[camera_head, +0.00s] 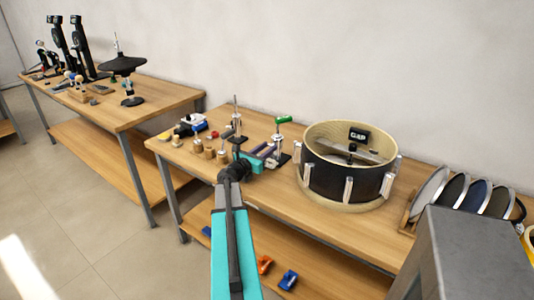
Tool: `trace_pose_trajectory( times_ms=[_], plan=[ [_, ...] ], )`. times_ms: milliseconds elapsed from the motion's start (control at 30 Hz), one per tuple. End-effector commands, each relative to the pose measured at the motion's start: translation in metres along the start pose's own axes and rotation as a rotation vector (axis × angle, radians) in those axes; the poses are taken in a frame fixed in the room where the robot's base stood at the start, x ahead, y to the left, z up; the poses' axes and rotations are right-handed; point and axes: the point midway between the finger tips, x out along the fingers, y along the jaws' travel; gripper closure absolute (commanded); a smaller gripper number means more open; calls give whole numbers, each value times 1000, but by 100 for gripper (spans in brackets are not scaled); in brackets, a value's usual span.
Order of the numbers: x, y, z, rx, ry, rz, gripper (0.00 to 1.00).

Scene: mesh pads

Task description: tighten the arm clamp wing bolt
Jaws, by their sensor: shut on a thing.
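My gripper (256,160) is at the end of my teal arm, over the near left part of the middle workbench. It is shut at a small fixture (270,151) with dark and purplish bars and an upright rod. The fingertips and the arm clamp wing bolt are too small and too covered by my wrist to make out clearly. The jaws appear closed on the bolt at the fixture's near left side. I cannot tell the bolt's angle or how tight it sits.
A drum shell (350,165) stands right of the fixture. A green-handled tool (283,120) stands behind it. Several small knobs and parts (198,145) lie left. Round pads (465,191) stand in a rack at right. A grey box (470,255) fills the near right corner.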

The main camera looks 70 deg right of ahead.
Motion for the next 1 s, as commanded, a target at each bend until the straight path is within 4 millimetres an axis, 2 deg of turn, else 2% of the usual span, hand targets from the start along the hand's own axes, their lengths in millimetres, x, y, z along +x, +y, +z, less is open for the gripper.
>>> trace_pose_trajectory(
  times_ms=[367,400,467,500,833,1000],
  plan=[
    [0,0,0,12,0,0,93],
    [0,0,0,12,0,0,64],
    [0,0,0,12,0,0,53],
    [0,0,0,12,0,0,52],
    [-1,0,0,12,0,0,52],
    [-8,0,0,11,0,1,52]
  ],
)
